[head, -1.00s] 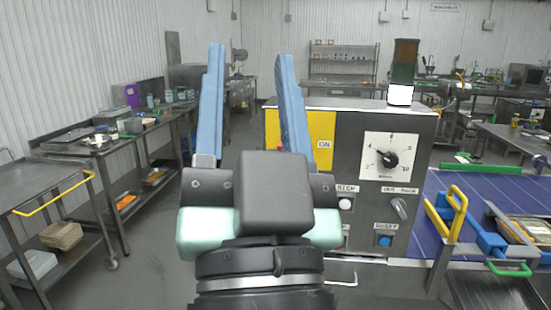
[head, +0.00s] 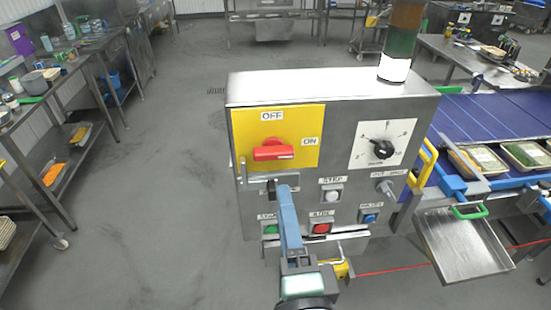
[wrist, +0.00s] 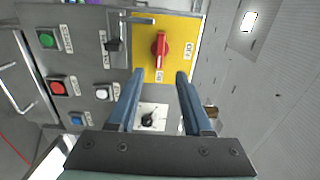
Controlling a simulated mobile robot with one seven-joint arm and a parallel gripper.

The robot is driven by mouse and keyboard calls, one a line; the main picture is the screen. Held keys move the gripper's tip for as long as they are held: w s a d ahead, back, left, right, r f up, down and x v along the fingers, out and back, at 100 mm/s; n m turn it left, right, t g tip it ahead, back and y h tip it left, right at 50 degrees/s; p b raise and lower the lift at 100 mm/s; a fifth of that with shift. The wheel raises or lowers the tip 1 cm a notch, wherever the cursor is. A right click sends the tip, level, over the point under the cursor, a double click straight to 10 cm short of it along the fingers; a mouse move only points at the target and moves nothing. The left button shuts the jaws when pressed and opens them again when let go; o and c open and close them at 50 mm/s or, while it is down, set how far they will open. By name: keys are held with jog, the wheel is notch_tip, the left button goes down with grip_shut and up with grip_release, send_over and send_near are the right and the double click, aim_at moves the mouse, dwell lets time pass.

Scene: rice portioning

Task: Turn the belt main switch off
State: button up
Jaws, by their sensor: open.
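The belt main switch is a red rotary handle (head: 273,151) on a yellow plate (head: 300,119) at the upper left of the grey control box. The handle lies horizontal, in line with the ON label at its right; the OFF label is above it. In the wrist view the handle (wrist: 160,50) lies just beyond the fingertips, its length pointing between them. My gripper (head: 286,188) is below the handle in the head view, its blue fingers seen edge-on. In the wrist view my gripper (wrist: 160,74) is open and empty, apart from the handle.
The box (head: 335,85) also carries a dial (head: 381,149), a white button (head: 333,195), red, green and blue buttons, and a small lever (head: 386,188). A signal tower (head: 400,45) stands on top. A blue belt (head: 500,118) with trays is at right. Floor at left is clear.

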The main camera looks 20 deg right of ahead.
aim_at(275, 158)
jog(key=p+x, duration=0.3)
jog(key=x, duration=0.7)
jog(key=shift+r+p, duration=0.1)
jog(key=shift+p, duration=0.2)
jog(key=shift+x, duration=0.8)
grip_shut()
